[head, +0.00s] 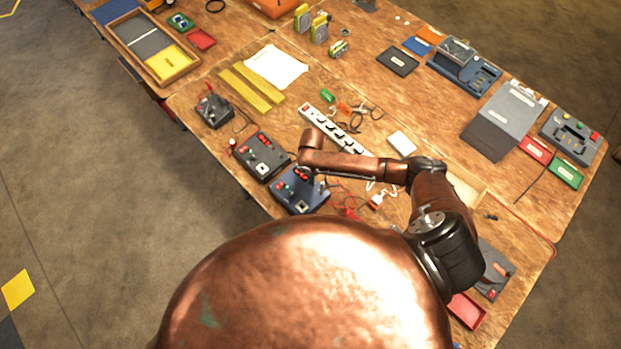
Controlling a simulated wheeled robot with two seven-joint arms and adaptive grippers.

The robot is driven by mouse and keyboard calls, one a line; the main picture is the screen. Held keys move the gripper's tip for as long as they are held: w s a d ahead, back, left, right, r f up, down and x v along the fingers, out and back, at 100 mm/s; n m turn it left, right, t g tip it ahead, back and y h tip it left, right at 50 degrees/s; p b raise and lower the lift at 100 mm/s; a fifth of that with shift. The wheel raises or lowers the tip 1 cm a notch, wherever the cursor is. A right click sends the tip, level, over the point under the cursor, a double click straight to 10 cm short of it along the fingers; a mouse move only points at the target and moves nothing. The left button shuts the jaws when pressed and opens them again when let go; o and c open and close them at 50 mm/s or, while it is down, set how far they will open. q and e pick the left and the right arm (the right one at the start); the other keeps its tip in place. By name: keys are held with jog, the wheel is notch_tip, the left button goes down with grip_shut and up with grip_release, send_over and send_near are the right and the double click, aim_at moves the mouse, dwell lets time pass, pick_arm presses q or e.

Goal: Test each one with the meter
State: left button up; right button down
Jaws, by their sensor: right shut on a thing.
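My right arm comes in from the lower right and reaches left across the table. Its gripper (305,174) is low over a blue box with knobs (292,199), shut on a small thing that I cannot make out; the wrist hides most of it. A black box with coloured buttons (259,160) stands just left of it, and a smaller dark device with a red top (212,111) stands further up-left. I cannot tell which is the meter. Thin red leads (352,213) lie to the right of the blue box. My left gripper is out of view.
A white power strip (332,128) lies behind my forearm, with loose cables (370,112). Yellow bars (252,88) and white paper (277,67) lie further back. A grey clipboard (492,137) and dark docks (572,137) stand at the right. A divided wooden tray (180,66) is at the upper left.

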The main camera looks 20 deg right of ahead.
dwell(0.7)
jog(key=shift+p, duration=0.4)
jog(key=shift+p, duration=0.4)
jog(key=shift+f, duration=0.7)
dwell(0.8)
dwell(0.9)
jog(key=shift+f, duration=0.25)
dwell(0.7)
jog(key=c, duration=1.9)
grip_release()
